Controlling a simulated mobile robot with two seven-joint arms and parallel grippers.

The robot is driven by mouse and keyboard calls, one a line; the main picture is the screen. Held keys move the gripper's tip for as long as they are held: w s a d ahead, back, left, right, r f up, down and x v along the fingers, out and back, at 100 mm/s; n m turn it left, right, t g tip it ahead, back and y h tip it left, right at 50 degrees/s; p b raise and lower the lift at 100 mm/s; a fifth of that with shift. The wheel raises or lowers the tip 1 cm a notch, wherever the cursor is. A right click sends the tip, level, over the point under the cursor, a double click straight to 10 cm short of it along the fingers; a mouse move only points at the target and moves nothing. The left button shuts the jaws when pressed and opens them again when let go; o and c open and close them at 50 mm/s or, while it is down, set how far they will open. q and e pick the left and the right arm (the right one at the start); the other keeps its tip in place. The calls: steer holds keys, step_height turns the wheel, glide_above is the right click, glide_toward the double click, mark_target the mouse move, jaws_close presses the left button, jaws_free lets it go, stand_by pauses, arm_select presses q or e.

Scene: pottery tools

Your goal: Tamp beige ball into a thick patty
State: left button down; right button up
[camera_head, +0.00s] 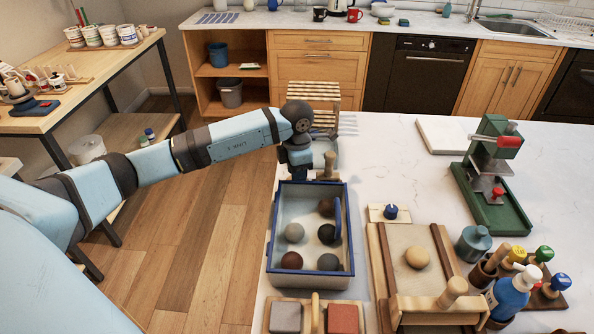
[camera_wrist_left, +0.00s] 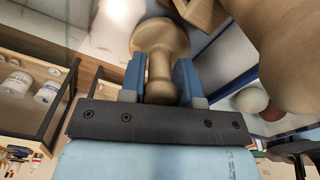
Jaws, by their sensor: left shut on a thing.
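The beige ball (camera_head: 417,257) sits round on a wooden board (camera_head: 401,240) with raised side rails, right of the blue-rimmed tray. My left gripper (camera_head: 300,172) is beyond the far end of that tray, well away from the ball. In the left wrist view the gripper (camera_wrist_left: 158,82) is shut on a pale wooden tool (camera_wrist_left: 160,65) with a rounded, waisted handle. The head view shows little of the fingers, and I cannot tell how far the tool is from the counter. My right gripper is not in view.
The blue-rimmed tray (camera_head: 274,235) holds several dark and grey balls. A green press (camera_head: 490,180) stands at the right. Wooden-handled tools and a blue bottle (camera_head: 508,296) crowd the front right.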

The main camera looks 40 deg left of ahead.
arm_select(q)
steer(key=shift+f, duration=0.25)
steer(key=c, duration=0.8)
jaws_free()
steer(key=shift+o, duration=0.2)
step_height(320, 180, up, 14)
steer(key=b, duration=0.1)
steer(key=shift+s+f, duration=0.1)
steer(key=shift+f, duration=0.05)
